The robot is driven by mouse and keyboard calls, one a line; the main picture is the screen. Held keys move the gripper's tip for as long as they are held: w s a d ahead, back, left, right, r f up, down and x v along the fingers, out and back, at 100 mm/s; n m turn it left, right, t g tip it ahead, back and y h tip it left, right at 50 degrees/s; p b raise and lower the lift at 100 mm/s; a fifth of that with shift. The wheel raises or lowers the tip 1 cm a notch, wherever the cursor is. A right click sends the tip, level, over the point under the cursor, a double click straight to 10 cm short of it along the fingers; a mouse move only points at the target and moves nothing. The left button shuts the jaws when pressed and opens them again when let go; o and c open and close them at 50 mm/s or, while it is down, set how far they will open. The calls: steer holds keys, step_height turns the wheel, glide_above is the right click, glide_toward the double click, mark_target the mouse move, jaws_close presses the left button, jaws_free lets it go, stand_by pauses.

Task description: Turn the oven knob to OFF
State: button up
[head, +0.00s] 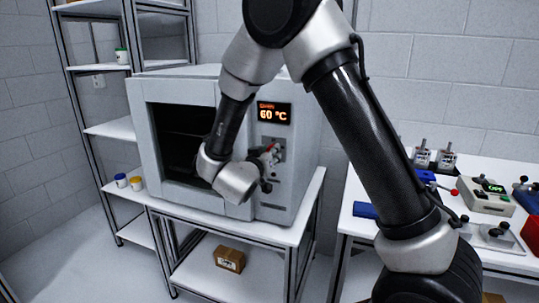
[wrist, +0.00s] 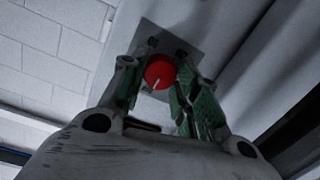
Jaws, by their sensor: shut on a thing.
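The oven (head: 180,82) is a light grey box on a white-topped stand, with a dark window and a lit display (head: 273,113) that reads 60 °C in orange. The red round oven knob (wrist: 159,74) with a white pointer line sits on a grey plate (wrist: 184,47) in the wrist view. The pointer runs toward the lower part of the knob in that view. My gripper (wrist: 158,82) has its green-padded fingers on both sides of the knob and is shut on it. In the head view my gripper (head: 270,158) is at the oven's front panel, and the knob is mostly hidden there.
A table (head: 345,232) at the right carries a grey device (head: 484,196) with a green display and several small tools. A shelf rack stands at the left with small jars (head: 121,180). A cardboard box (head: 230,259) lies on the lower shelf under the oven.

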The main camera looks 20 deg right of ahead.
steer(key=shift+f, duration=0.1)
stand_by(0.3)
steer(key=o, duration=1)
steer(key=v, duration=1.2)
